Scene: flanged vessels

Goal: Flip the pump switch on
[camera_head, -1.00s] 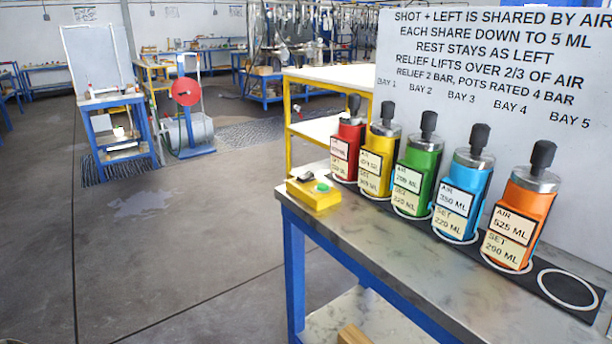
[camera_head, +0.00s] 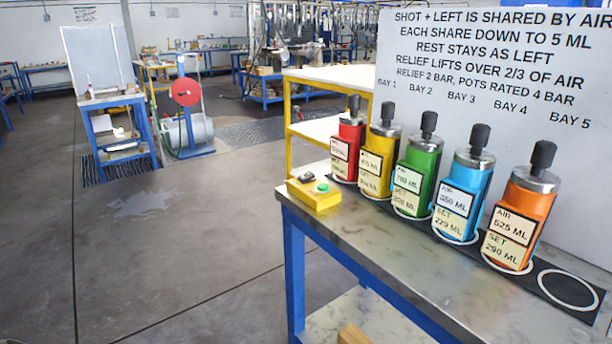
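A yellow switch box (camera_head: 314,194) sits at the left end of the metal-topped bench (camera_head: 420,262). On its top are a black rocker switch (camera_head: 306,177) and a green button or lamp (camera_head: 323,188). The switch is too small here to tell which way it is set. My gripper is not in view, so its distance from the box cannot be seen.
The floor (camera_head: 190,240) at left is clear.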

